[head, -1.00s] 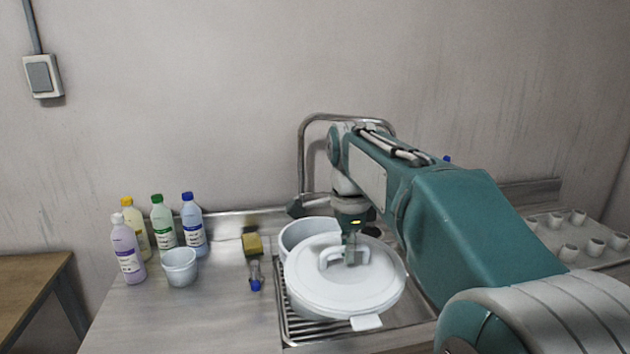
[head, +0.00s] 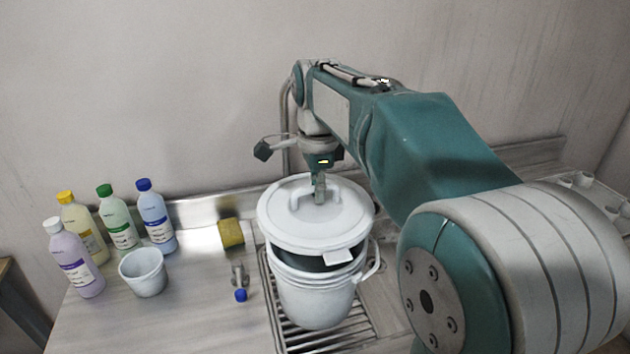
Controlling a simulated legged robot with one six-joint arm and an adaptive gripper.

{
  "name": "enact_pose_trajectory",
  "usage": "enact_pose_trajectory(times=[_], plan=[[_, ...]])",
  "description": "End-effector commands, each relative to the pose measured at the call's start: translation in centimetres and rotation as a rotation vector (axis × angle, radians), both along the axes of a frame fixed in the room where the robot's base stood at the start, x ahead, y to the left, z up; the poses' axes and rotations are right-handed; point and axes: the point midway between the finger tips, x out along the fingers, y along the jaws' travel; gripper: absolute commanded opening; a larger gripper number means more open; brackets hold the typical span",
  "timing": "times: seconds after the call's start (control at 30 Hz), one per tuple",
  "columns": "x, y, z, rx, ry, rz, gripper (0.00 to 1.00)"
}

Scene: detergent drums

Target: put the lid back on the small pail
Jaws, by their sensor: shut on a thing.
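The white round lid (head: 284,224) hangs from my gripper (head: 320,200) in the head view. My gripper is shut on the lid's raised handle, and its fingertips partly hide that handle. The small white pail (head: 318,300) stands upright on the slatted drainer below. The lid is over the pail's mouth, slightly tilted and set toward the back. A dark gap shows between the lid's front edge and the pail's rim, so the front is apart; the back contact is hidden. The lid's square tab points to the front right.
Several capped bottles (head: 118,220) stand at the left, beside an empty white cup (head: 143,272). A yellow sponge (head: 231,234) and a small blue-capped item (head: 240,292) lie left of the pail. A faucet is behind my arm. The counter's front left is clear.

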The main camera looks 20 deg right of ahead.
Motion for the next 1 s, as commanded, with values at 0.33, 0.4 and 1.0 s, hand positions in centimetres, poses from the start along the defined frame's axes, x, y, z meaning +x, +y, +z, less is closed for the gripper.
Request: enact_pose_trajectory(times=[0.33, 0.4, 1.0], plan=[[0.0, 0.0, -3.0, 0.000, 0.003, 0.000, 0.00], [0.0, 0.0, -3.6, 0.000, 0.003, 0.000, 0.00], [0.1, 0.0, -5.8, 0.000, 0.001, 0.000, 0.00]])
